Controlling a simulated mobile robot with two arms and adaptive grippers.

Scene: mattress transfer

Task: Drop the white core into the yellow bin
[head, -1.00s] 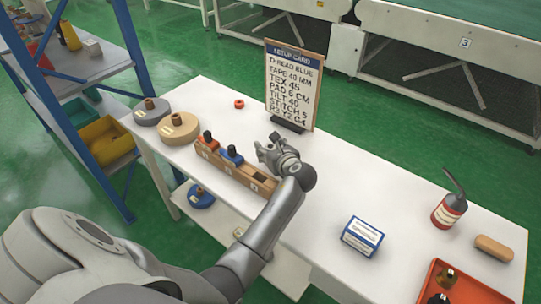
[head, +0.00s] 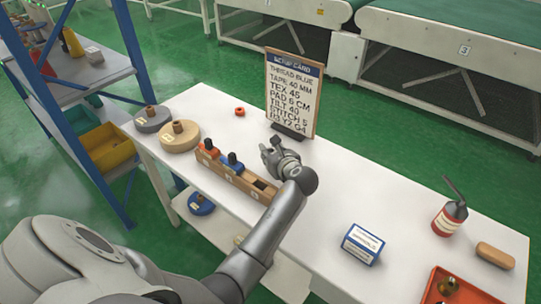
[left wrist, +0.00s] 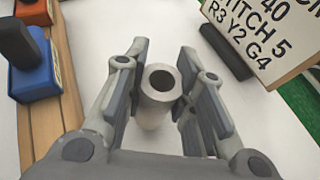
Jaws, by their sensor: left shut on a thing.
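The white core (left wrist: 158,92) is a short pale hollow tube. It shows in the left wrist view, upright between the two fingers of my left gripper (left wrist: 160,100), which is shut on it. In the head view my left gripper (head: 276,158) is over the table, between the wooden rack and the setup card; I cannot make out the core there. The yellow bin (head: 116,157) stands on a lower shelf of the blue-framed rack at the left, well away from the gripper. My right gripper is not in view.
A blue post (head: 132,45) stands near the bin.

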